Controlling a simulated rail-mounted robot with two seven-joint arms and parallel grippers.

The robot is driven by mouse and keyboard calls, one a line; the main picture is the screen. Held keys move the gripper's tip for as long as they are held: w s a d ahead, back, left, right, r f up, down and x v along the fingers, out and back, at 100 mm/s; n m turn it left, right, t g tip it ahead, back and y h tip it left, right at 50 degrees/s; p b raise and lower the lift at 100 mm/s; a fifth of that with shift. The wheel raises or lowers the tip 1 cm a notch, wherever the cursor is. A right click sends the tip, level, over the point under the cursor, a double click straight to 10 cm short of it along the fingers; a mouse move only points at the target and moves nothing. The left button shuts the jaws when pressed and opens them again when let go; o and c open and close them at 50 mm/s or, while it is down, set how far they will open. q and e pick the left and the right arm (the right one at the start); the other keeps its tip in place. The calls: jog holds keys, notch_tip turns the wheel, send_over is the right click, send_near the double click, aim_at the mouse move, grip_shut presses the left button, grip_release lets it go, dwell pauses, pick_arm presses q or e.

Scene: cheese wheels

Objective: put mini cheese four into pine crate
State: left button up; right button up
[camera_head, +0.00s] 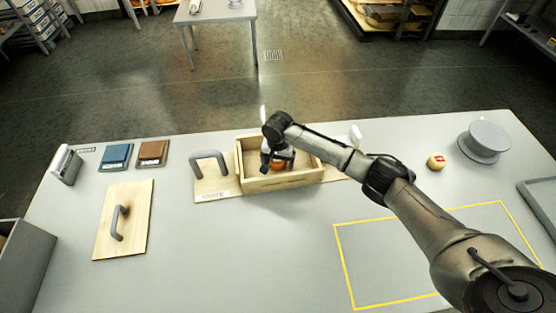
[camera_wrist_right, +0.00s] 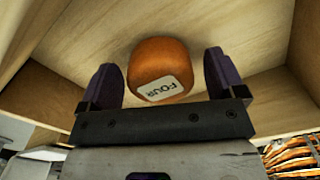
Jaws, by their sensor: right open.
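The pine crate (camera_head: 282,181) stands on the grey table at the middle of the head view. Mini cheese four (camera_wrist_right: 158,70) is a small orange cheese with a "FOUR" label in the right wrist view. It lies inside the crate and also shows as an orange patch in the head view (camera_head: 278,164). My right gripper (camera_wrist_right: 160,78) reaches down into the crate with its fingers open on either side of the cheese. A gap shows between the cheese and each finger. My left gripper is in neither view.
A board with a grey handle (camera_head: 209,163) sits at the crate's left. Another handled board (camera_head: 123,220) lies further left. A small yellowish cheese with a red label (camera_head: 436,162) and a round grey stand (camera_head: 484,141) are at the right. The yellow-taped area (camera_head: 420,255) is bare where visible.

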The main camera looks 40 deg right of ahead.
notch_tip(320, 180, up, 10)
jog(key=shift+r+p, duration=0.2)
jog(key=shift+p, duration=0.65)
jog(key=shift+r, duration=0.9)
